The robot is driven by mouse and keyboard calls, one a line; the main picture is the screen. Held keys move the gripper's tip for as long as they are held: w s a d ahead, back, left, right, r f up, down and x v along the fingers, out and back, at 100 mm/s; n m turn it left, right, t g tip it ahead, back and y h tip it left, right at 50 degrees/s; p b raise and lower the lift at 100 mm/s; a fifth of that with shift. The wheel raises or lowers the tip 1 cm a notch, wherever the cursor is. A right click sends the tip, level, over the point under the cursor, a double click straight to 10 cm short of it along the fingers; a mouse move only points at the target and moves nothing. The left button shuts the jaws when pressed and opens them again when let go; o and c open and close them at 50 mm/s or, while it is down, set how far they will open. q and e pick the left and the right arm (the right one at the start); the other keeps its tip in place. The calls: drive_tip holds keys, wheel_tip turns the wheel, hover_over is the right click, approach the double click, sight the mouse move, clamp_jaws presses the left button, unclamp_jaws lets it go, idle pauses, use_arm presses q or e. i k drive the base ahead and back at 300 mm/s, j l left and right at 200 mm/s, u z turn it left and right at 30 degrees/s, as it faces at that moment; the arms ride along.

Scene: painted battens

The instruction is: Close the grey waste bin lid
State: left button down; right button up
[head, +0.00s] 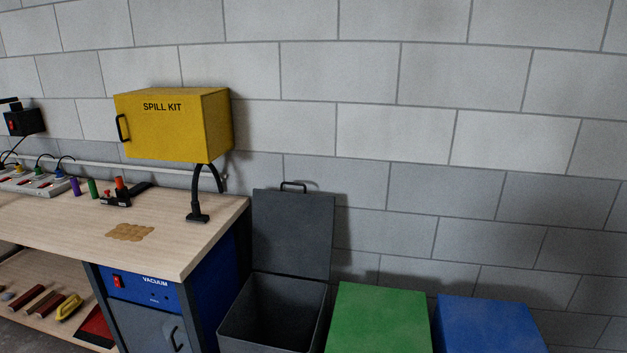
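The grey waste bin (235,325) stands on the floor at the bottom centre of the head view, just right of the workbench. Its dark inside shows through the open top. Its grey lid (293,235) stands upright at the back of the bin, near the block wall. A black handle (293,186) sits on the lid's top edge. The lower part of the bin is cut off by the frame. Neither of my grippers is in view.
A green bin (378,318) and a blue bin (490,325), both with closed tops, stand to the right. The wooden workbench (215,235) with a blue vacuum unit (150,290) stands left. A yellow spill kit box (170,125) hangs above the bench.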

sight(293, 233)
drive_tip(key=i+j+z, duration=0.15)
drive_tip(key=z, duration=0.2)
drive_tip(key=i+j+z, duration=0.2)
drive_tip(key=z, duration=0.2)
drive_tip(key=i+j+z, duration=0.15)
drive_tip(key=j+z, duration=0.2)
